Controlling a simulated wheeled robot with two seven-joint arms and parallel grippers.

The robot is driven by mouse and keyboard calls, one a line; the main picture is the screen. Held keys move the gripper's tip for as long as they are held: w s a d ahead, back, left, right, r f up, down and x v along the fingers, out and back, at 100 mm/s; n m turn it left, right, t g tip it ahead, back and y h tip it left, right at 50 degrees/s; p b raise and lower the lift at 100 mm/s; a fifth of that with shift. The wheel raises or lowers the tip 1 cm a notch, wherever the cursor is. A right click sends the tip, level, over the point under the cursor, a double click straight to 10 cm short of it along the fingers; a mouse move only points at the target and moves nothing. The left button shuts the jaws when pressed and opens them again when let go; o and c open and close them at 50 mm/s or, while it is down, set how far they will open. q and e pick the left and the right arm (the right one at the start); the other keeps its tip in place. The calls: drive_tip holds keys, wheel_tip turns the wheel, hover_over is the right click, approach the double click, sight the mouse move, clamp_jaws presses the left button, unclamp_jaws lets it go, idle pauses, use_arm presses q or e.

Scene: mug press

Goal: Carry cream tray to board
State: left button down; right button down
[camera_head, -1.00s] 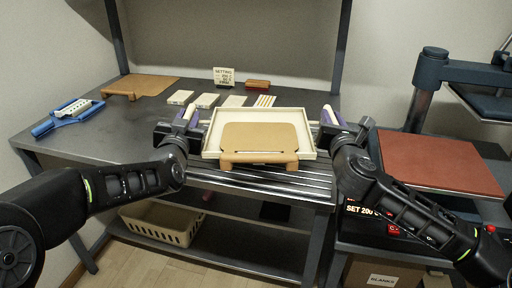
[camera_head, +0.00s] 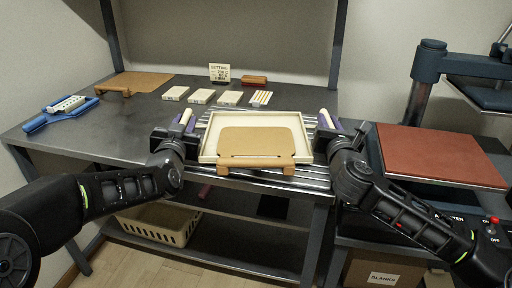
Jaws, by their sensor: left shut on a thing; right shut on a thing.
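The cream tray (camera_head: 211,142) is a shallow rimmed tray in the middle of the head view, above the slatted front of the workbench. Whether it touches the slats is hard to tell. A tan board with two feet (camera_head: 258,141) lies in it, its front edge over the tray's near rim. My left gripper (camera_head: 190,124) is shut on the tray's left side and my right gripper (camera_head: 326,124) is shut on its right side. The contacts are partly hidden by the grippers. Another brown board (camera_head: 150,82) lies at the bench's back left.
Small pale blocks (camera_head: 201,97), a striped card (camera_head: 261,98), a sign (camera_head: 219,72) and a brown block (camera_head: 254,80) stand behind the tray. A blue tool (camera_head: 60,114) lies left. The press with a red pad (camera_head: 440,153) stands right. The bench's left middle is clear.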

use_arm(q)
drive_tip(key=shift+a+f+b, duration=0.3)
drive_tip(key=shift+a+f, duration=0.2)
drive_tip(key=shift+f, duration=0.05)
use_arm(e)
drive_tip(key=shift+d+f, duration=0.4)
drive_tip(key=shift+f, duration=0.15)
use_arm(q)
drive_tip(key=c, duration=1.5)
unclamp_jaws()
drive_tip(key=shift+d, duration=0.1)
use_arm(e)
drive_tip(key=c, duration=1.5)
unclamp_jaws()
drive_tip(key=shift+c, duration=0.2)
use_arm(q)
drive_tip(key=o, duration=0.3)
drive_tip(key=shift+d, duration=0.1)
use_arm(e)
drive_tip(key=shift+o, duration=1.3)
drive_tip(key=shift+a, duration=0.15)
use_arm(q)
drive_tip(key=shift+d, duration=0.1)
use_arm(e)
drive_tip(key=shift+a, duration=0.1)
use_arm(q)
drive_tip(key=s, duration=1.2)
use_arm(e)
drive_tip(key=shift+a, duration=0.1)
drive_tip(key=s, duration=1.2)
